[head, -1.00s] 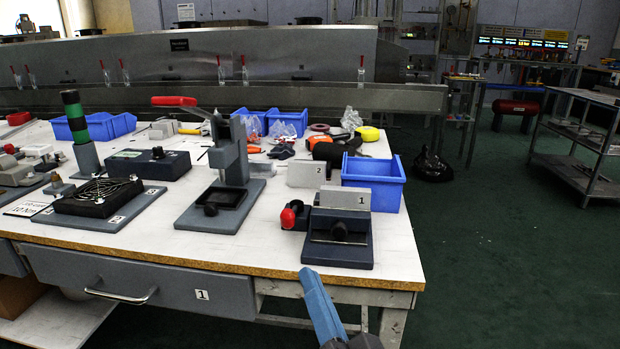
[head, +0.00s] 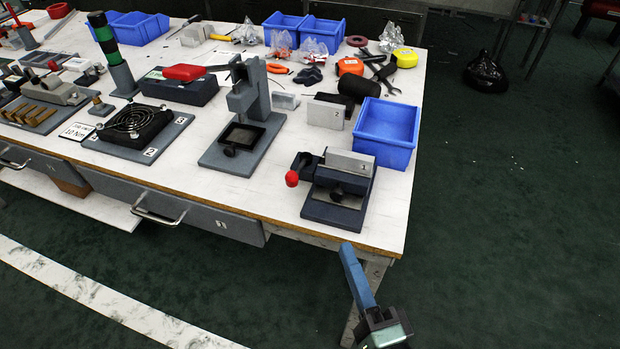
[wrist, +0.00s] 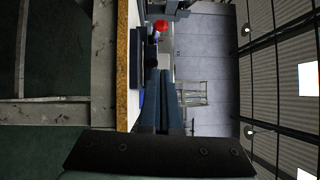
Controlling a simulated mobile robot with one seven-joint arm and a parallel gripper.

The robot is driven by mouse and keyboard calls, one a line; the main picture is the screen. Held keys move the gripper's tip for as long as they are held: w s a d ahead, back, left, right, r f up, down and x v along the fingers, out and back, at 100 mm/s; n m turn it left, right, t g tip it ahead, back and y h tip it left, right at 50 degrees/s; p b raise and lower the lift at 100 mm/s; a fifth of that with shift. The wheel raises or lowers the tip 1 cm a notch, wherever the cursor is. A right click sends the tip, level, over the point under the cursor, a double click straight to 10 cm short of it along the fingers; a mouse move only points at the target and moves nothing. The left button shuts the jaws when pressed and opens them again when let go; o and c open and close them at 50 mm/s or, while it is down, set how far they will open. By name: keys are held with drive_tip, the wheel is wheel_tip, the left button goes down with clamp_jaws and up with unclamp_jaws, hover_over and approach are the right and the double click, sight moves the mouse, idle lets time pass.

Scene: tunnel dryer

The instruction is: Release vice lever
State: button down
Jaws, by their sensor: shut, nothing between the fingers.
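The vice (head: 338,200) is a dark blue-grey block on a base near the table's front right corner in the head view. A light grey plate (head: 349,163) stands at its back. Its lever ends in a red knob (head: 292,179) at the vice's left side; the red knob also shows in the wrist view (wrist: 161,25). My gripper (head: 346,248) has blue fingers, shut and empty. It appears just off the table's front edge, below and right of the vice, apart from the lever. In the wrist view, the fingers (wrist: 162,75) lie side by side, pointing toward the vice area.
A blue bin (head: 386,135) stands behind and right of the vice. A press-like fixture (head: 240,115) stands to its left. A light grey block (head: 324,113) and a black cylinder (head: 360,89) lie behind.

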drive_tip(key=shift+a, duration=0.1)
approach(299, 167)
drive_tip(key=shift+w+d+r+p, duration=0.2)
drive_tip(key=shift+d+r, duration=0.1)
drive_tip(key=shift+d, duration=0.2)
drive_tip(key=shift+w+d+r+p, duration=0.1)
drive_tip(key=shift+d+r+p, duration=0.15)
drive_tip(key=shift+d, duration=0.3)
drive_tip(key=shift+w+a+r, duration=0.1)
drive_tip(key=shift+w+a, duration=0.15)
drive_tip(key=shift+a, duration=0.35)
drive_tip(key=shift+w+a, duration=0.25)
drive_tip(key=shift+a, duration=0.3)
drive_tip(key=shift+w+a, duration=0.25)
drive_tip(key=shift+a, duration=0.25)
